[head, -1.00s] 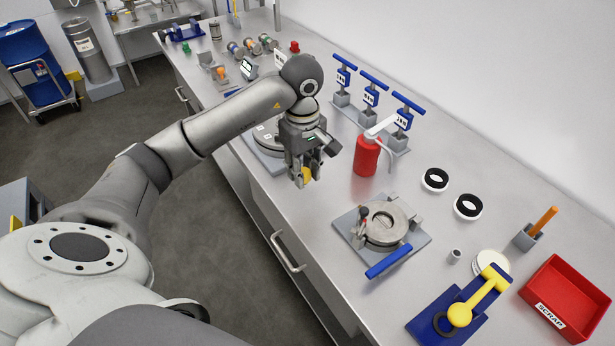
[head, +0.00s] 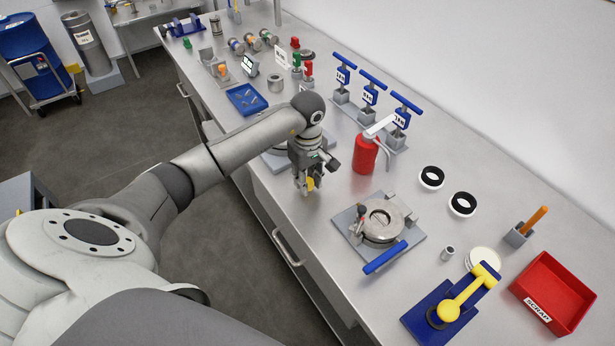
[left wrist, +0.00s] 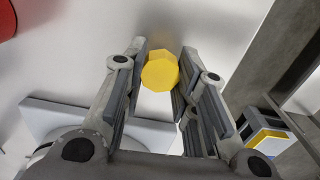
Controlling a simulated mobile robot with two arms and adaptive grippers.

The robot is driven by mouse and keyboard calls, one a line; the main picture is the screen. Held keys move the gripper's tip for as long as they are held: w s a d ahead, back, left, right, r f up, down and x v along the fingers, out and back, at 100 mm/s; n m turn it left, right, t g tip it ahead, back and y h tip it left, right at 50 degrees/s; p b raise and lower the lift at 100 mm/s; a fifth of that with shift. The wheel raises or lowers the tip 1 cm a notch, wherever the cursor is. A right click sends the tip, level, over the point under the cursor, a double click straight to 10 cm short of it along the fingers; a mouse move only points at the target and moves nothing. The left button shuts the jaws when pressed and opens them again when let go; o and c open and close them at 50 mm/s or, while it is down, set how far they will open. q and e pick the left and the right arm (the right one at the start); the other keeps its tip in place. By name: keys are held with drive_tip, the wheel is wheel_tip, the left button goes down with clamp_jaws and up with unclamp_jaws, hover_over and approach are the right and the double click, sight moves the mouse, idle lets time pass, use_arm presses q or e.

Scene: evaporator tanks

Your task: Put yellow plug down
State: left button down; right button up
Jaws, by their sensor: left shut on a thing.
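The yellow plug (left wrist: 160,72) is between the fingertips of my left gripper (left wrist: 158,85) in the left wrist view, its faceted end facing the camera. In the head view, my left gripper (head: 306,188) points down over the bench near its front edge, shut on the yellow plug (head: 311,183), which shows only partly between the fingers. The plug is low over the bench top; I cannot tell whether it touches. My right gripper is not in view.
A round fixture on a grey plate (head: 352,239) lies to the right of the gripper. A red extinguisher-like bottle (head: 365,156) stands behind it.

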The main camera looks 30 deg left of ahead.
sight(308, 181)
use_arm(q)
drive_tip(key=shift+f, duration=0.15)
drive_tip(key=c, duration=1.1)
unclamp_jaws()
drive_tip(key=shift+c, duration=0.2)
drive_tip(key=shift+r, duration=0.3)
wheel_tip(308, 181, up, 12)
drive_tip(key=b, duration=0.4)
